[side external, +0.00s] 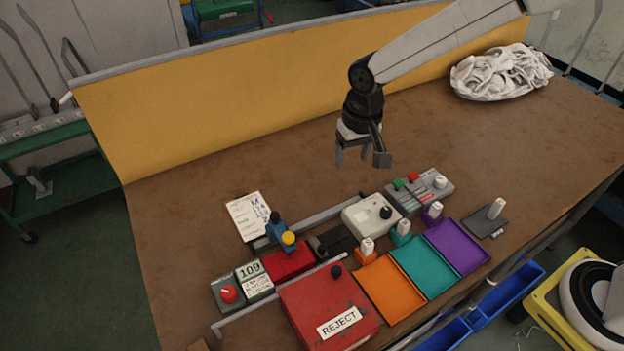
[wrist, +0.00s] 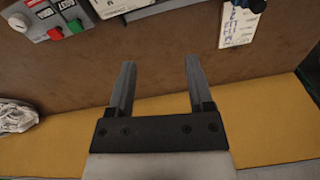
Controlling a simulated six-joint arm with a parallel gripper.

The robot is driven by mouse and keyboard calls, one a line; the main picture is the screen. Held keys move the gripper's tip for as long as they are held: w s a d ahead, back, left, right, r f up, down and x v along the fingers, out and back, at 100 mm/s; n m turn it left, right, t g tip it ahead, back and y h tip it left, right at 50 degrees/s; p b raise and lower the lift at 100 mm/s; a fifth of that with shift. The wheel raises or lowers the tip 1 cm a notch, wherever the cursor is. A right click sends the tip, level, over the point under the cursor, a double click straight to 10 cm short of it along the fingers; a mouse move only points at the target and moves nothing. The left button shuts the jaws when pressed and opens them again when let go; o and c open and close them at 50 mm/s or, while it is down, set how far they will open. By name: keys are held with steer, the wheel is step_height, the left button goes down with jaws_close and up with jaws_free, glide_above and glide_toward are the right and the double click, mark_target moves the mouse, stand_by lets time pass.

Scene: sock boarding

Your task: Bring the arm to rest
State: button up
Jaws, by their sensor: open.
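My gripper (side external: 364,158) is open and empty, pointing down in the air above the brown table (side external: 220,175). It is behind the row of trays and control boxes in the side external view. In the wrist view, the two grey fingers of my gripper (wrist: 154,85) stand apart with only bare table between them. No object touches the fingers.
Orange (side external: 388,290), teal (side external: 423,266) and purple (side external: 457,247) trays line the front edge beside a red REJECT box (side external: 325,305). A white cloth heap (side external: 500,72) lies back right. A yellow panel (side external: 220,105) bounds the rear.

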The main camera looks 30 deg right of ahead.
steer(key=s+d+n+t, duration=0.1)
steer(key=s+d, duration=1.3)
steer(key=s, duration=0.2)
steer(key=shift+r, duration=0.2)
